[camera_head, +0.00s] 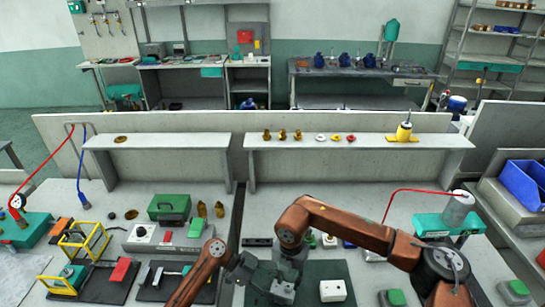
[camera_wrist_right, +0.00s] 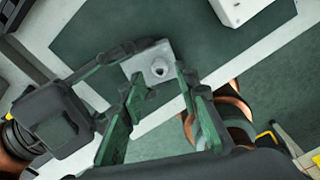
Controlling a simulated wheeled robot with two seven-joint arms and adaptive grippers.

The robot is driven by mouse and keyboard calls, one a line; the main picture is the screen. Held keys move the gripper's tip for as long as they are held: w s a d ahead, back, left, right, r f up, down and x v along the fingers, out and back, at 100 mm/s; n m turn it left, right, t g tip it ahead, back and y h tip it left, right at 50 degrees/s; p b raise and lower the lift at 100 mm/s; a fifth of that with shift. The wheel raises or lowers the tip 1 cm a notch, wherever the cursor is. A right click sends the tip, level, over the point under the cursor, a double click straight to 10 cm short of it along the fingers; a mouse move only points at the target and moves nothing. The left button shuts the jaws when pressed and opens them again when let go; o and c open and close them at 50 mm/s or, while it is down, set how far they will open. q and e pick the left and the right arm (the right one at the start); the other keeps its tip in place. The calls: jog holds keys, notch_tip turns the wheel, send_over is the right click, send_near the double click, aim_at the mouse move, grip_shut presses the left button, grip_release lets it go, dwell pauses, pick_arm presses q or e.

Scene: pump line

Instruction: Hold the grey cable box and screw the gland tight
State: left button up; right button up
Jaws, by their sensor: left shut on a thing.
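The grey cable box (camera_wrist_right: 140,62) is a small light-grey block in the right wrist view, with a round gland (camera_wrist_right: 160,69) on its face. My left gripper (camera_head: 262,274) comes in from the left and is shut on the box. In the head view the box (camera_head: 284,291) is small and partly hidden by the grippers. My right gripper (camera_wrist_right: 160,77) is open, its green fingertips on either side of the gland with a gap visible. I cannot tell how far it is above the gland. It also shows in the head view (camera_head: 287,272), where its fingers are not clear.
A white box (camera_head: 333,290) lies on the dark green mat just right of the grippers; it also shows in the wrist view (camera_wrist_right: 236,8). A green-and-grey block (camera_head: 393,297) is farther right. A red switch unit (camera_head: 122,270) and yellow frame (camera_head: 84,240) stand left. A raised shelf (camera_head: 350,141) runs behind.

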aim_at(288, 286)
jog(key=n, duration=0.5)
jog(key=shift+n, duration=0.4)
jog(key=n, duration=0.4)
jog(key=shift+n, duration=0.3)
jog(key=shift+f, duration=0.2)
jog(key=shift+f, duration=1.45)
jog(key=shift+c, duration=0.3)
grip_shut()
